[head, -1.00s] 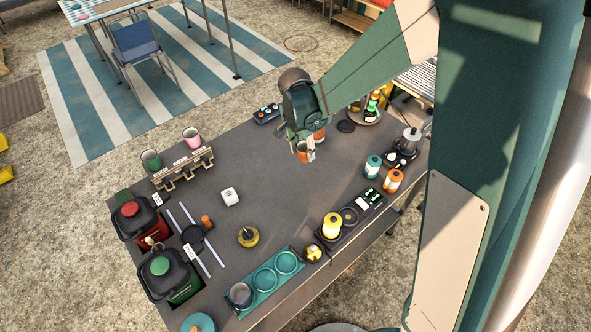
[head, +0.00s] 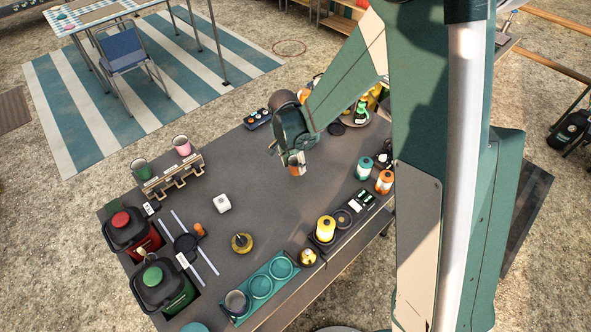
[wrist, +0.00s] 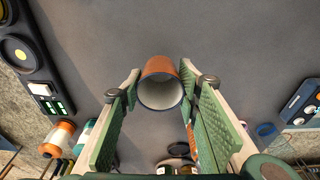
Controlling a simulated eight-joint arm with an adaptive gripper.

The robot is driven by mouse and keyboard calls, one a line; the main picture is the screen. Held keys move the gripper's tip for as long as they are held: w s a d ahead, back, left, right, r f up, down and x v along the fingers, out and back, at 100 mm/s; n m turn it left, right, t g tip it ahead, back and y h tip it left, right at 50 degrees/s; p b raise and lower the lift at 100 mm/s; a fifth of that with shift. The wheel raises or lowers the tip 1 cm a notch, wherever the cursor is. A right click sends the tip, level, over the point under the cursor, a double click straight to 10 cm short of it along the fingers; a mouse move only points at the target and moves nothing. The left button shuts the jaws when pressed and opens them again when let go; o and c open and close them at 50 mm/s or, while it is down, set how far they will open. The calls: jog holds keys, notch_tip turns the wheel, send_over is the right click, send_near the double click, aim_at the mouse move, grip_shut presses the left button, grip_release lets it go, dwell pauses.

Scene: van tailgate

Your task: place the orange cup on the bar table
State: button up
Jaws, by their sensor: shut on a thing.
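My gripper (wrist: 160,76) is shut on the orange cup (wrist: 160,67). In the wrist view the cup sits between the two fingertips, its pale inside facing the camera. In the head view the cup (head: 297,169) shows below my gripper (head: 292,158), partly hidden by the fingers. It is over the dark grey table (head: 265,195), a little right of the middle. I cannot tell whether its base touches the surface. Whether this table is the bar table is not marked; a lighter table (head: 100,14) stands at the far left.
A cup rack (head: 172,180) is at the left edge; teal (head: 365,168) and orange (head: 385,181) canisters are at the right. The surface around the cup is clear.

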aim_at(295, 169)
jog(key=shift+f, duration=1.85)
jog(key=shift+f+b, duration=0.2)
jog(key=shift+b, duration=0.1)
jog(key=o, duration=0.9)
jog(key=shift+r+p, duration=0.25)
jog(key=shift+p, duration=0.05)
notch_tip(295, 169, up, 12)
jog(key=s+a, duration=0.1)
jog(key=shift+s+a+p, duration=0.15)
jog(key=shift+p, duration=0.15)
